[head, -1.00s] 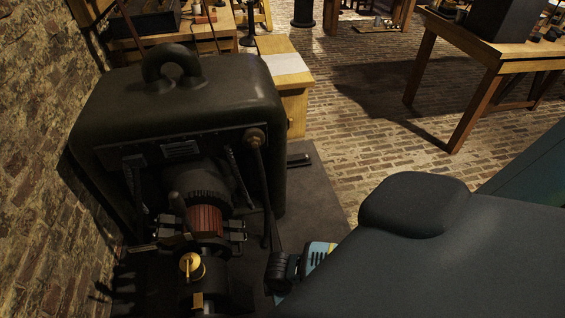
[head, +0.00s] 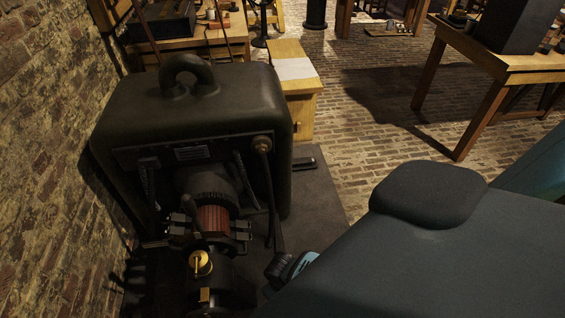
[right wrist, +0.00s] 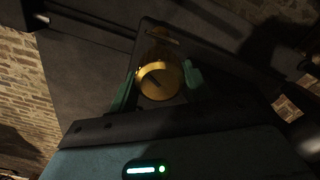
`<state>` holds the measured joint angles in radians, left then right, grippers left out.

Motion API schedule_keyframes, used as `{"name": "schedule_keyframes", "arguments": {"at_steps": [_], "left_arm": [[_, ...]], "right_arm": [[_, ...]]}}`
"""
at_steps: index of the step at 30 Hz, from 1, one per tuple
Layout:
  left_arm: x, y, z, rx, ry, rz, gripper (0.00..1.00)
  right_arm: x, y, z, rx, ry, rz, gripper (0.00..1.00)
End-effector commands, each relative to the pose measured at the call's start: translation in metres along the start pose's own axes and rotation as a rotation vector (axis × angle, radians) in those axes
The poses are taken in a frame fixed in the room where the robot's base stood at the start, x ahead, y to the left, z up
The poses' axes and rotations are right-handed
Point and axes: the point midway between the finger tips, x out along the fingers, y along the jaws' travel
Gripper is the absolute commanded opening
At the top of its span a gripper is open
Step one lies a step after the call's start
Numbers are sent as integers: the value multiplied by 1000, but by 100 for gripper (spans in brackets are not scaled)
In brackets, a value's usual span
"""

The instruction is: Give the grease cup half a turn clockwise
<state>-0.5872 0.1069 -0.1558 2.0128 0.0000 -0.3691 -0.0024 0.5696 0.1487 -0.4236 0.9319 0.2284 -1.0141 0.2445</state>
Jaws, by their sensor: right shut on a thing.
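The grease cup (right wrist: 158,82) is a round brass cap with a dark slot-like mark on its face, in the middle of the right wrist view. My right gripper (right wrist: 161,74) is shut on it, with one teal finger at each side. In the head view a brass cup (head: 201,263) stands on the near end of the dark machine (head: 190,115); I cannot tell whether it is the held one. My right arm hides the fingertips there. My left gripper is in neither current view.
The machine stands on a dark base plate (head: 318,200) beside the brick wall (head: 45,150). A lever (head: 267,185) hangs down its front right. A wooden bench (head: 300,92) stands behind, and a table (head: 520,68) at the back right. The brick floor between is clear.

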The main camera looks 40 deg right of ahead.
Motion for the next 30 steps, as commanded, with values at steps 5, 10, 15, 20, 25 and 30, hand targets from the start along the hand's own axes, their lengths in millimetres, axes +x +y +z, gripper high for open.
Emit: {"name": "schedule_keyframes", "arguments": {"at_steps": [5,10,15,20,25,30], "left_arm": [[-4,0,-7,0,9,-1,25],[-7,0,-10,1,13,-2,25],[-10,0,-12,1,15,-2,25],[-11,0,-14,1,17,-3,25],[-12,0,-15,2,19,-4,25],[-13,0,-17,2,21,-4,25]], "right_arm": [[-2,-1,-2,170,2,-3,26],[-2,-1,-2,331,2,-3,26],[-2,0,-2,491,3,-3,26],[-2,0,-2,641,2,-3,26],[-2,0,-2,786,3,-3,26],[-2,1,-2,904,3,-2,26]]}}
